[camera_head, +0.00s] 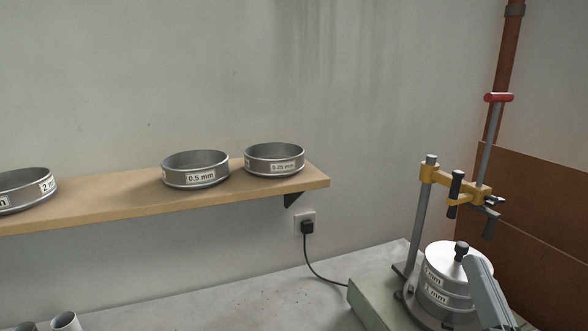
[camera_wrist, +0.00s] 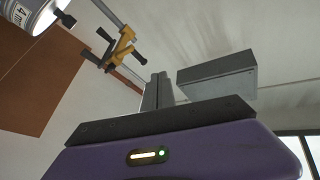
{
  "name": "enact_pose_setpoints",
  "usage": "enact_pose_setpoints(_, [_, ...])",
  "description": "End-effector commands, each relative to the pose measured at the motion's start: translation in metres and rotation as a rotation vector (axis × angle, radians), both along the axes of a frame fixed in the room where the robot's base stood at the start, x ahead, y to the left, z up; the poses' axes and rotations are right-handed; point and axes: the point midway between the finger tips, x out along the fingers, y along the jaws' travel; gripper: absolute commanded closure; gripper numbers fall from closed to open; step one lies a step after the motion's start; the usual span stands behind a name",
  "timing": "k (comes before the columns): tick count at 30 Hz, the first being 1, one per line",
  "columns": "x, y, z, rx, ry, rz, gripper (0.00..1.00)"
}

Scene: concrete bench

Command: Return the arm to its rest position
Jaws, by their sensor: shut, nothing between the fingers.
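My gripper (camera_wrist: 158,80) shows in the wrist view, its two grey fingers together with nothing between them. Its purple housing with a small lit indicator fills the lower part of that view. The fingers point up in the picture, clear of everything they can be seen against. In the head view, a grey elongated part at the lower right covers some of the sieve stack (camera_head: 447,284); I cannot tell whether it is part of my arm. The stack has a metal lid with a black knob, and a sieve labelled 4 m also shows in the wrist view (camera_wrist: 32,12).
Sieves labelled 0.5 mm (camera_head: 195,169) and 0.25 mm (camera_head: 274,160), and one cut off at left (camera_head: 25,190), stand on a wooden shelf (camera_head: 110,197). A yellow clamp (camera_head: 452,181) rises beside the stack. A plugged-in cable (camera_head: 318,272) crosses the concrete bench. A grey block (camera_wrist: 217,76) shows near the fingers.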

Motion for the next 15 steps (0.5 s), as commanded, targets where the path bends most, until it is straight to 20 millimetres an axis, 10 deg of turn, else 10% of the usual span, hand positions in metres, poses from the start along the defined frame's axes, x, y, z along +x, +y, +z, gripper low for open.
enact_pose_setpoints(15, [-0.134,0.031,-0.138,-0.401,0.183,-0.01,1.0])
